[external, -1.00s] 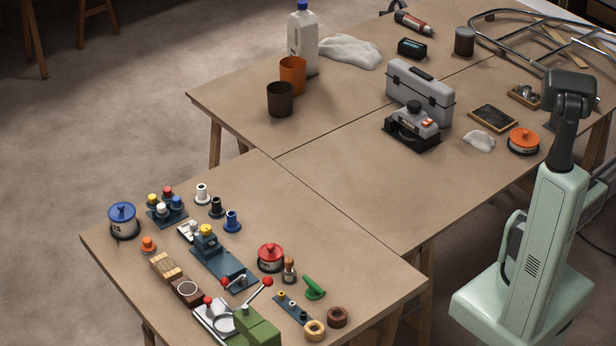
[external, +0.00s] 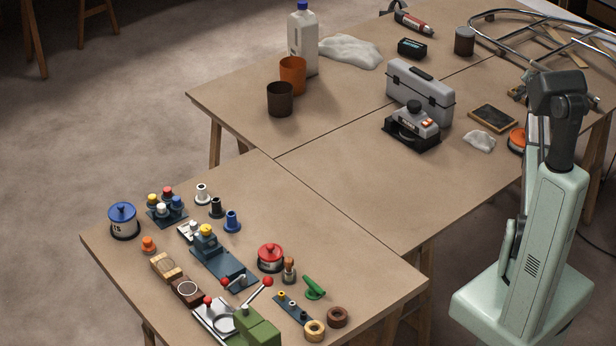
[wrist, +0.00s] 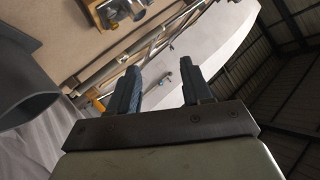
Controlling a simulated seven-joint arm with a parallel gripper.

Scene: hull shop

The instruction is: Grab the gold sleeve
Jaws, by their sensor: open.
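No part is plainly marked as the gold sleeve. A gold-coloured ring (external: 315,330) lies at the near corner of the front table, beside a brown ring (external: 337,317). A small gold-topped piece (external: 281,296) also stands on a narrow dark rack (external: 294,310) close by; I cannot tell which is the sleeve. My gripper (wrist: 160,86) is open and empty in the wrist view, its two dark fingers well apart. In the external view it is hidden behind my arm at the right, far from both gold pieces.
A grey case (external: 419,95) stands on the back table.

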